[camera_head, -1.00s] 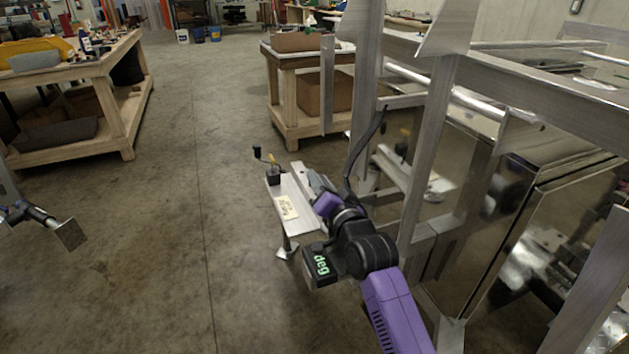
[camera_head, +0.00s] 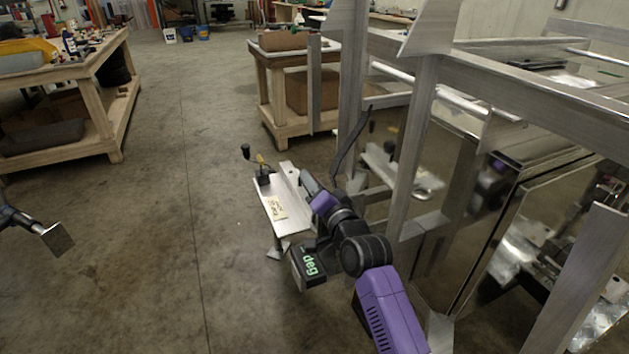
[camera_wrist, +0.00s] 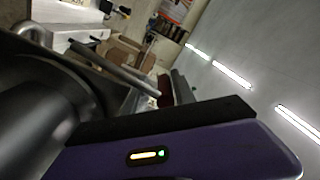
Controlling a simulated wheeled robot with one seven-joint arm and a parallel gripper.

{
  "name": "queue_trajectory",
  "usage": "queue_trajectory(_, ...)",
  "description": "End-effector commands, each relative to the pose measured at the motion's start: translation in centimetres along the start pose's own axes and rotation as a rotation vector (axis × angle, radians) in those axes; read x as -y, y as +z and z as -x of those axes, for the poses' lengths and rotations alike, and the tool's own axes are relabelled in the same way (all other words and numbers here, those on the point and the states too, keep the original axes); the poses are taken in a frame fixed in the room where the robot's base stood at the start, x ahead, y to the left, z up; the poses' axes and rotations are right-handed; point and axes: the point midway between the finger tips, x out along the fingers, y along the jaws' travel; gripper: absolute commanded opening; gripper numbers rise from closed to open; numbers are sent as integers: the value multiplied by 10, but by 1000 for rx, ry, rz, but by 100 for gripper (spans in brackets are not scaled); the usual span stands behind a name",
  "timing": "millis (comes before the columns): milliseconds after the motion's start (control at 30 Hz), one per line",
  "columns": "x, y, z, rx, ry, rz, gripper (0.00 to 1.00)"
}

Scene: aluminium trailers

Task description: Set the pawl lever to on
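A small winch (camera_head: 264,180) stands at the far end of the pale aluminium trailer tongue (camera_head: 286,216). It has a crank with a black knob (camera_head: 246,151) and a small yellow lever (camera_head: 261,160), which I take to be the pawl lever. Its exact setting is too small to tell. My gripper (camera_head: 309,184) is above the right side of the tongue, to the right of the winch and apart from it. Its fingers are seen edge-on, so their opening is unclear. In the wrist view, purple and black parts of my gripper fill the lower part.
The aluminium trailer frame (camera_head: 412,150) rises close to the right of my arm, with shiny panels behind it. A wooden workbench (camera_head: 284,130) stands beyond the tongue, another bench (camera_head: 108,120) at the left.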

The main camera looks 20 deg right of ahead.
Motion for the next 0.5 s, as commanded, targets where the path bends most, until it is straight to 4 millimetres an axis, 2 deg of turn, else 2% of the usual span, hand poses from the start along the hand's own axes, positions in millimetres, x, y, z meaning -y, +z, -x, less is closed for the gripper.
queue_trajectory(500,-1,-3,0,-6,0,2,40)
